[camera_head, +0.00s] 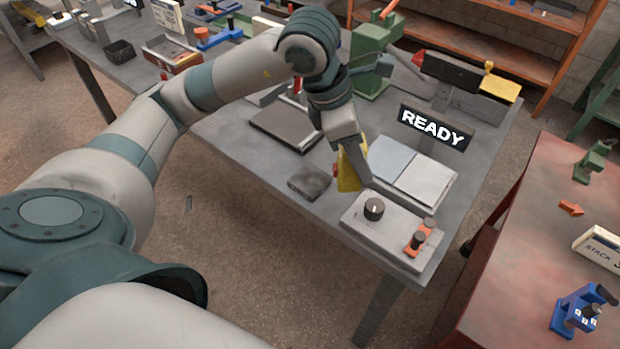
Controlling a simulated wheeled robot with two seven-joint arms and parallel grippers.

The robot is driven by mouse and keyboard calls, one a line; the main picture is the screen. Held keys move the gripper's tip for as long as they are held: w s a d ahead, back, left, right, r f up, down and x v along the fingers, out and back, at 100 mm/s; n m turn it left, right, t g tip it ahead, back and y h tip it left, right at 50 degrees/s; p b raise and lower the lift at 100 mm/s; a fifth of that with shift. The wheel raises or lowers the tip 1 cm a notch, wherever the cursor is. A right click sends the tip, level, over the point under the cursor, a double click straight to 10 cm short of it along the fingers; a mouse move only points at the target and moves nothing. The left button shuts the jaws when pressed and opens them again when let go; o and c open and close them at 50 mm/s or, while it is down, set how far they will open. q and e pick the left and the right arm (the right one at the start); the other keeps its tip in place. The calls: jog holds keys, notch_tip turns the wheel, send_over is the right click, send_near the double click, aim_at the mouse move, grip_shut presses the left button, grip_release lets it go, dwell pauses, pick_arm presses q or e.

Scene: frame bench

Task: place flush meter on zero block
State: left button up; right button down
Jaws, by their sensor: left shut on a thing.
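My left gripper (352,166) is over the near part of the grey bench, shut on a yellow piece that I take to be the flush meter (347,180). A small red part shows on its left side. One dark finger covers part of it, and I cannot tell whether its lower end touches the bench. A small dark grey block (310,182), which may be the zero block, lies flat just left of the yellow piece, apart from it in the picture. My right gripper is not in view.
Right of the gripper are a pale two-part plate (426,181), a READY sign (432,128) and a panel with a black knob (374,208) and an orange part (419,238). A dark flat plate (285,131) lies behind. A red table (510,285) stands at right.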

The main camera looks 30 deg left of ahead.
pick_arm(q)
jog(key=n, duration=0.1)
jog(key=r+n, duration=0.1)
jog(key=shift+w+n+t+y, duration=0.15)
jog(key=shift+n+t+y, duration=0.25)
jog(key=shift+w+a+r+n+y, duration=0.1)
jog(key=shift+r+n+y, duration=0.1)
jog(key=shift+n, duration=0.4)
jog(key=shift+a+r+n+y, duration=0.1)
jog(key=shift+r+n+y, duration=0.1)
jog(key=shift+n, duration=0.4)
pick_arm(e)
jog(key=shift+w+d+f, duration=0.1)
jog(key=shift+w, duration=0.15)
pick_arm(q)
jog(key=shift+a+f, duration=0.1)
